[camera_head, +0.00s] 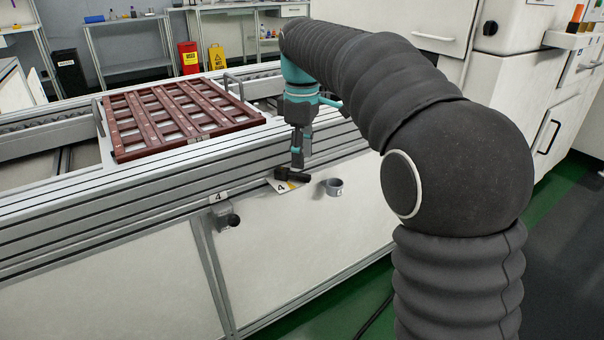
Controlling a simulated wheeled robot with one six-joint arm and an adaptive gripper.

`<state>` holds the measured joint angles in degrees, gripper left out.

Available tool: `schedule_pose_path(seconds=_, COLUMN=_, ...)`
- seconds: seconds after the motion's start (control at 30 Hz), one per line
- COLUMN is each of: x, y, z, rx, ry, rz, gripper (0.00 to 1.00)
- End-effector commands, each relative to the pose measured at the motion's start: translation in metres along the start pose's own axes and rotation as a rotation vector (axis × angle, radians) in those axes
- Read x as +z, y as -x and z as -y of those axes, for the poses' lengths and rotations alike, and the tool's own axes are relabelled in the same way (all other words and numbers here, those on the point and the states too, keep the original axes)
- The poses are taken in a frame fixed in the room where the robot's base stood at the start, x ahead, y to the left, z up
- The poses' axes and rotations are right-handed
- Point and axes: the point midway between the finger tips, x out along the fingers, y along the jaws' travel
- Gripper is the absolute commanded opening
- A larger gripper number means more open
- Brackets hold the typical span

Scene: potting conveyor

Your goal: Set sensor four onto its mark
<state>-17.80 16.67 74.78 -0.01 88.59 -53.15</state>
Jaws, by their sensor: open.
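A small black sensor (298,177) with a cylindrical end pointing right is at the conveyor's front side, directly below my gripper (297,160). A pale plate marked 4 (281,187) with a yellow patch lies just under and left of the sensor. My gripper points down with its fingertips just above the sensor; the fingers look close together from this side, but are open and not holding it. I cannot tell whether the fingertips touch the sensor. A grey bracket with a dark round part (228,219) sits lower left, under a second label 4 (218,197).
A grey ring-shaped cup (333,187) projects from the front panel to the right of the sensor. A reddish-brown slatted frame (180,115) lies on the conveyor behind. The conveyor's metal side rails (150,184) run beside my gripper. The white front panel below is mostly clear.

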Motion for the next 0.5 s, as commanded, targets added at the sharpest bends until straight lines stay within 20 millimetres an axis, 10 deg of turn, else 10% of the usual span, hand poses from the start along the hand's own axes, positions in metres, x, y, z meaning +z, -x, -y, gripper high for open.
schedule_pose_path(seconds=0.5, x=0.0, y=-0.045, z=0.0, rx=0.0, ry=-0.001, rz=0.0, gripper=0.42)
